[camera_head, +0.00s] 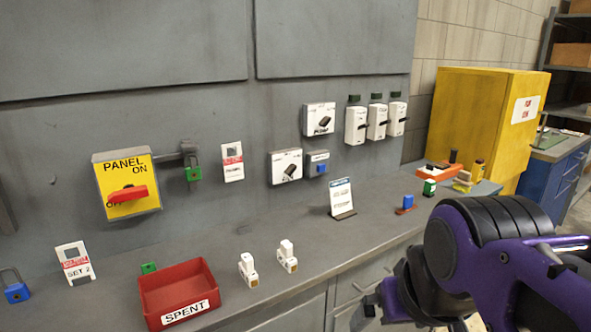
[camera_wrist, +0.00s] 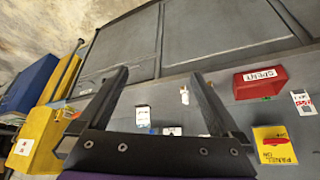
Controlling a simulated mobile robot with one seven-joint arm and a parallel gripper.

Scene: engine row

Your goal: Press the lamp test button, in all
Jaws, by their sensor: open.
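A small grey box with a blue square button (camera_head: 321,168) is fixed to the grey wall panel, low and right of a white switch box. It is the only push button I can make out, and its label is too small to read, so I cannot confirm it is the lamp test button. My gripper (camera_wrist: 160,72) shows in the wrist view, which is upside down. Its two dark fingers are spread wide with nothing between them. In the head view my purple arm is at the lower right, and the fingers cannot be made out there.
A yellow PANEL switch (camera_head: 126,185) with red handle is on the wall at left. A red SPENT tray (camera_head: 180,292), white pieces (camera_head: 287,256) and a standing card (camera_head: 341,198) are on the bench. Three white units (camera_head: 377,122) hang right. A yellow cabinet (camera_head: 480,120) stands beyond.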

